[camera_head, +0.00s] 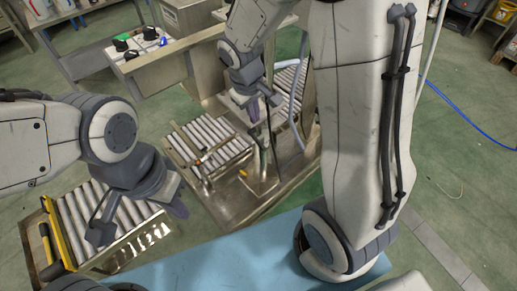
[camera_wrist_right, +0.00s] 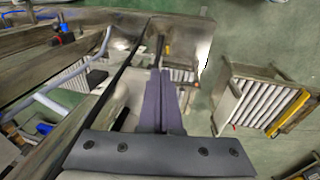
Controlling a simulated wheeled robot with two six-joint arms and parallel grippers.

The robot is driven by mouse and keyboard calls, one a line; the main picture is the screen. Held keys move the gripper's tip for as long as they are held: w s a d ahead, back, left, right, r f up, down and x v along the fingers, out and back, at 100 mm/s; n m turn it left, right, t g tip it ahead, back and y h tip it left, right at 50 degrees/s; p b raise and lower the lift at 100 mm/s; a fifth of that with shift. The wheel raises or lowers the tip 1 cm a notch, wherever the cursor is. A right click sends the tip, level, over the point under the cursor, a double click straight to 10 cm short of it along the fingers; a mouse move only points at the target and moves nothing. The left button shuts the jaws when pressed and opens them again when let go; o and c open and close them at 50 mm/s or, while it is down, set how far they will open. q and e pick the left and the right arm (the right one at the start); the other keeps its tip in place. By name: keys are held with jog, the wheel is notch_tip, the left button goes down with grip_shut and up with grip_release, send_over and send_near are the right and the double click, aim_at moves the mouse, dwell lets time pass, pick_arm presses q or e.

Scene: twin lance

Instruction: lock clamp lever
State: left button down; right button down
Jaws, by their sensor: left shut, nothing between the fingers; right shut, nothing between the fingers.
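A slim dark upright bar (camera_head: 271,148), which may be the clamp lever, stands by the metal plate (camera_head: 225,200) beside the middle roller conveyor. In the right wrist view a dark bar (camera_wrist_right: 159,47) shows just beyond the fingertips. I cannot tell whether they touch it, or which way a lever is set. My right gripper (camera_wrist_right: 160,73) is shut and empty, its purple fingers together; in the head view it (camera_head: 254,112) hangs above the plate, partly hidden by its own wrist. My left gripper (camera_head: 179,210) is shut and empty, over the right side of the left roller conveyor.
The left roller conveyor (camera_head: 75,222) has a yellow side piece. The middle roller conveyor (camera_head: 208,140) lies beyond it. A control box with knobs (camera_head: 140,45) stands at the back. A small yellow part (camera_head: 243,172) sits on the plate. Green floor is open at the right.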

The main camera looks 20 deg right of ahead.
jog(key=b, duration=0.2)
send_near(260, 144)
jog(key=x, duration=0.7)
jog(key=shift+r, duration=0.1)
